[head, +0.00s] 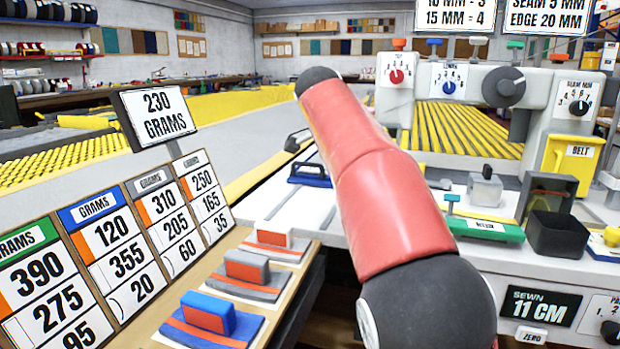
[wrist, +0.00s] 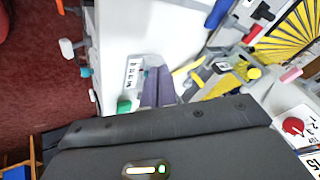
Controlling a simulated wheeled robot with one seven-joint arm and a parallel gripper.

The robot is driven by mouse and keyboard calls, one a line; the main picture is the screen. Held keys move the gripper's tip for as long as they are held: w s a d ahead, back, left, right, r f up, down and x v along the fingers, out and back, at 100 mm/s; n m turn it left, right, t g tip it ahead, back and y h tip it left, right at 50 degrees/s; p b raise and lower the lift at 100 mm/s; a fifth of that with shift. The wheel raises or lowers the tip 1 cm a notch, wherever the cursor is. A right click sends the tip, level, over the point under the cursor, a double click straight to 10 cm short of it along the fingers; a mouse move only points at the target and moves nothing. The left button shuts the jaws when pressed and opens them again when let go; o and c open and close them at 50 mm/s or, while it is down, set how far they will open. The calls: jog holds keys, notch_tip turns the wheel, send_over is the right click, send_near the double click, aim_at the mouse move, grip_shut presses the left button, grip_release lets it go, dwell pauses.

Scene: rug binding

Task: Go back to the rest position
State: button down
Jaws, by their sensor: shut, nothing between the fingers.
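My gripper (wrist: 158,80) shows in the wrist view as two grey fingers side by side, just beyond the dark wrist housing. The fingers are together with nothing between them. They are over the white machine bed (wrist: 125,30), and their height above it is hard to tell. In the head view my red arm rises across the middle, and the gripper is not visible there.
In the head view, the machine (head: 440,75) with knobs and a yellow ribbed plate stands behind my arm. A green labelled block (head: 485,230) and dark open bin (head: 556,235) are at right. Coloured blocks (head: 208,312) and number boards (head: 110,235) are at left.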

jog(key=s+d+f+n+y, duration=0.1)
jog(key=s+d+f+n, duration=0.25)
jog(key=s, duration=0.35)
jog(key=s+d+f+n+y, duration=0.2)
jog(key=s+d+n, duration=0.25)
jog(key=s, duration=0.25)
jog(key=s+f+n+y, duration=0.1)
jog(key=s+f+n, duration=0.6)
jog(key=s+f, duration=0.9)
jog(key=s, duration=0.3)
jog(key=shift+s+a+n, duration=0.3)
jog(key=shift+s+n, duration=0.05)
jog(key=shift+n, duration=0.05)
